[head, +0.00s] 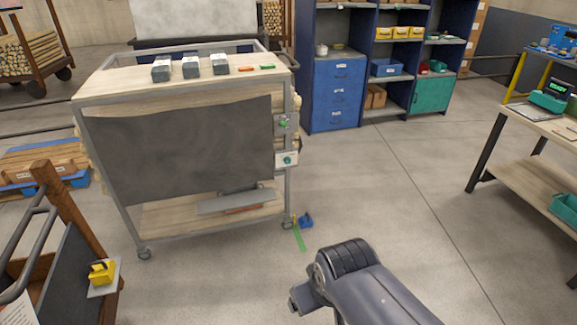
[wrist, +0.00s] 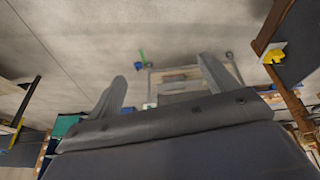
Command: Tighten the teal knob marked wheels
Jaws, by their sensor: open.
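A teal knob (head: 288,160) sits on a white plate on the right post of a wheeled cart (head: 180,92). Any marking on it is too small to read. A smaller green fitting (head: 283,124) is above it on a grey plate on the same post. My gripper (wrist: 162,70) is open, with its two fingers apart and nothing between them in the wrist view. The cart shows upside down beyond the fingers there, partly hidden by the gripper body. In the head view my arm is at the bottom centre, apart from the cart; its fingers are not clearly visible.
Grey blocks (head: 191,67) stand on the cart top. A blue caster piece (head: 306,220) and a green strip (head: 299,236) are on the floor by its right wheel. A yellow handle (head: 102,272) is at lower left. A workbench (head: 535,122) stands right.

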